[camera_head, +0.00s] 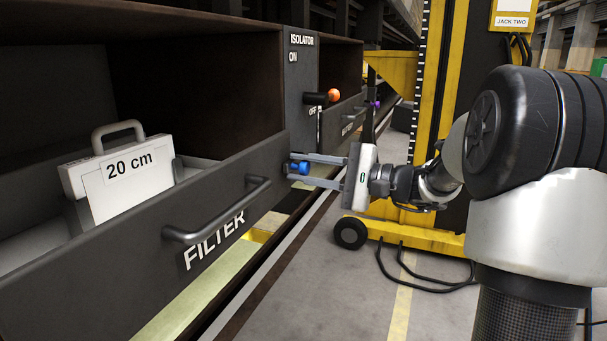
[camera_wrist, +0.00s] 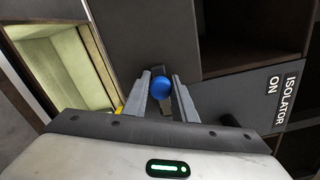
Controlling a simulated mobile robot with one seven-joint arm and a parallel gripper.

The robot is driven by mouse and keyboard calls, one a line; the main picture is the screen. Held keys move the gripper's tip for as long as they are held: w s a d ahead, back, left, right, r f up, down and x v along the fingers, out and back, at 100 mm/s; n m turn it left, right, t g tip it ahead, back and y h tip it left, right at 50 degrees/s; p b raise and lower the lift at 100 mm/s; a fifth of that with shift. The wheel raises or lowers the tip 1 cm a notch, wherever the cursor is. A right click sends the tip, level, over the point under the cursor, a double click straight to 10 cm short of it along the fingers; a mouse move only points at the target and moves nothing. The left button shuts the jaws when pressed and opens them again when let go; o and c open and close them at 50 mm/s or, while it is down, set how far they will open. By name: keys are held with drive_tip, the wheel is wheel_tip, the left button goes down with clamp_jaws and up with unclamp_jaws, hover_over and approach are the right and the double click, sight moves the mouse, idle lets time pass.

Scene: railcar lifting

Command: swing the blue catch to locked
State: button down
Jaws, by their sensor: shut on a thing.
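The blue catch (camera_head: 300,167) is a small blue knob on the dark front of the railcar's box, at the right end of the filter drawer, below the isolator panel. My gripper (camera_head: 302,169) reaches it from the right, with one finger above and one below the knob. In the wrist view the blue catch (camera_wrist: 161,88) sits between the two finger tips of my gripper (camera_wrist: 161,90), which are shut on it. The catch's pivot and any lock marking are hidden or too small to tell.
The filter drawer (camera_head: 215,217) has a bar handle and holds a white "20 cm" filter (camera_head: 122,172). The isolator lever (camera_head: 317,98) and orange knob (camera_head: 334,95) are just above my gripper. A yellow jack (camera_head: 426,100) stands behind my arm. Grey floor lies below.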

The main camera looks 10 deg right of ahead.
drive_tip(key=shift+s+f, duration=0.1)
drive_tip(key=shift+f, duration=0.3)
drive_tip(key=c, duration=1.5)
unclamp_jaws()
drive_tip(key=shift+r, duration=0.15)
drive_tip(key=shift+d+r, duration=0.1)
drive_tip(key=p+v, duration=0.2)
drive_tip(key=v, duration=1.5)
drive_tip(key=shift+s+p, duration=0.1)
drive_tip(key=shift+p, duration=0.25)
